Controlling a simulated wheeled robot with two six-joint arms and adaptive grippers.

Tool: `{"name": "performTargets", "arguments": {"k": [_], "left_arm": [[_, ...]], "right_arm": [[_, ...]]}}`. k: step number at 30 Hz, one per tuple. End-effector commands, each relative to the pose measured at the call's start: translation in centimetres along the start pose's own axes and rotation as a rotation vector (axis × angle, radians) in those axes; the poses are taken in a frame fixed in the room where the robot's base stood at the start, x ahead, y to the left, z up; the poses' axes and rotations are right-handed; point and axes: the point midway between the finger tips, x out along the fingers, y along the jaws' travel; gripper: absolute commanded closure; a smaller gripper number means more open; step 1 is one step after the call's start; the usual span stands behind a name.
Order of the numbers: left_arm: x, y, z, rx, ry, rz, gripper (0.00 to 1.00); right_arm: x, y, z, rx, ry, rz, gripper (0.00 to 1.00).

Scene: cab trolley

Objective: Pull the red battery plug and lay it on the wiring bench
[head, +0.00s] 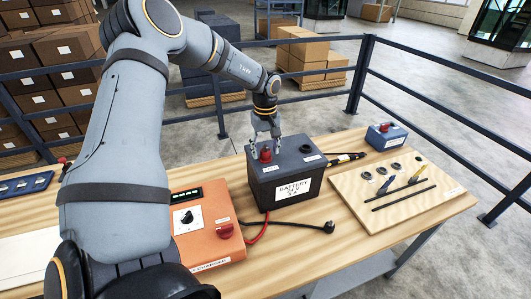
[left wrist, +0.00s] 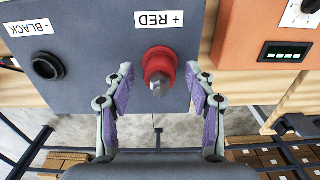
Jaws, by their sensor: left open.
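The red battery plug (head: 265,155) sits on top of the dark battery box (head: 292,188). In the left wrist view the red plug (left wrist: 160,66) is below the "+ RED" label. My left gripper (head: 264,140) reaches down over the plug. In the left wrist view the open fingers (left wrist: 160,78) stand on either side of the plug, with a gap visible on both sides. The wiring bench (head: 300,262) is a wooden top under the battery. My right gripper is not in view.
A black socket (left wrist: 47,66) is beside the red plug on the battery. An orange charger (head: 207,225) stands left of the battery. A black cable plug (head: 328,227) lies in front. A board with tools (head: 395,205) and a blue box (head: 386,136) are right.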

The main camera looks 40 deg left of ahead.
Motion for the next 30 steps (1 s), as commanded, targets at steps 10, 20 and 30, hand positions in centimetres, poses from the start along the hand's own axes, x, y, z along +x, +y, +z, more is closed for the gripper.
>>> {"name": "performTargets", "arguments": {"k": [10, 20, 30], "left_arm": [[0.0, 0.0, 0.0, 0.0, 0.0, 0.0, 0.44], [0.01, 0.0, 0.01, 0.0, 0.0, 0.0, 0.69], [0.01, 0.0, 0.01, 0.0, 0.0, 0.0, 1.0]], "right_arm": [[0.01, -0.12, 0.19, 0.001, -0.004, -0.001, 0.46], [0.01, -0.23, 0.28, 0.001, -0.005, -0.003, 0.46], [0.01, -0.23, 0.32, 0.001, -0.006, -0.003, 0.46]]}}
